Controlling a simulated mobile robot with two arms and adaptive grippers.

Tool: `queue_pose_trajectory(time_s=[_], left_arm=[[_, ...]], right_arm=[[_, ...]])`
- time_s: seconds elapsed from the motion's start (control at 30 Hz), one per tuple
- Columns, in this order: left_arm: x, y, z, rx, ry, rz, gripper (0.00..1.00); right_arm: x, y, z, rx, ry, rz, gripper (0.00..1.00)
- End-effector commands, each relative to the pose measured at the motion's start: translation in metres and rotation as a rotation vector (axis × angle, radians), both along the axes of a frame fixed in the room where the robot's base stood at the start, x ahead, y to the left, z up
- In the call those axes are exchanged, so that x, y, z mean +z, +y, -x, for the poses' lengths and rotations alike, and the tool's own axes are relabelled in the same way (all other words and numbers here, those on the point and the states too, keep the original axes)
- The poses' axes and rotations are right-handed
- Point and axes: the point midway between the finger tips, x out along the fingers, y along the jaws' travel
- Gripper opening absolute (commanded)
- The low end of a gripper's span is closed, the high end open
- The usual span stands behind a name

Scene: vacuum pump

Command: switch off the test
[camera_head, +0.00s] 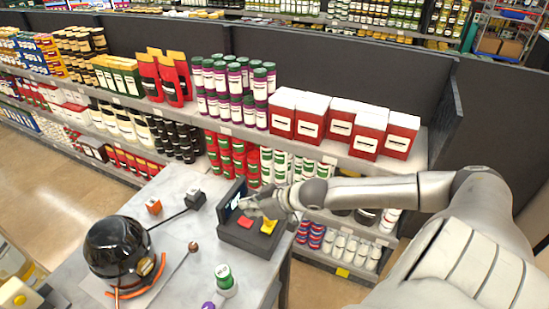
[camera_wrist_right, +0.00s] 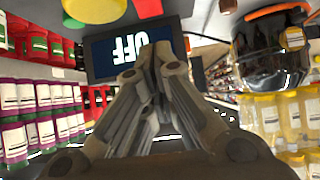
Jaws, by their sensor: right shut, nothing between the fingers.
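A dark control box (camera_head: 250,238) stands on the grey table, with an upright screen (camera_head: 231,201) at its back. A red button (camera_head: 245,222) and a yellow button (camera_head: 268,226) sit on its top. In the right wrist view the screen (camera_wrist_right: 108,56) reads "OFF", upside down. My right gripper (camera_head: 247,204) is shut and empty, reaching over the box from the right. Its fingertips are close to the screen; I cannot tell if they touch it. My left gripper is not in view.
A black dome-shaped vessel with an orange base (camera_head: 118,248) stands on the table (camera_head: 180,262). Stocked shelves (camera_head: 350,158) stand behind the table.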

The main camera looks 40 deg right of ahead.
Motion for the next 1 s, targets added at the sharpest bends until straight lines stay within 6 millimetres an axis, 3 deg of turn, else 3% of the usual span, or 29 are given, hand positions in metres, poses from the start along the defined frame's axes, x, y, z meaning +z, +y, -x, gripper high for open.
queue_pose_trajectory(time_s=[0.13, 0.47, 1.0], left_arm=[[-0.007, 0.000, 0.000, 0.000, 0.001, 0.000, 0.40], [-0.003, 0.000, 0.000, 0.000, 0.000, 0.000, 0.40], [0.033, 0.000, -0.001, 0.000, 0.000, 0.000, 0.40]], right_arm=[[0.006, -0.005, 0.016, 0.006, 0.005, 0.007, 0.00], [0.023, -0.012, 0.034, 0.005, 0.005, 0.004, 0.00], [0.048, -0.022, 0.057, 0.002, 0.004, 0.000, 0.00]])
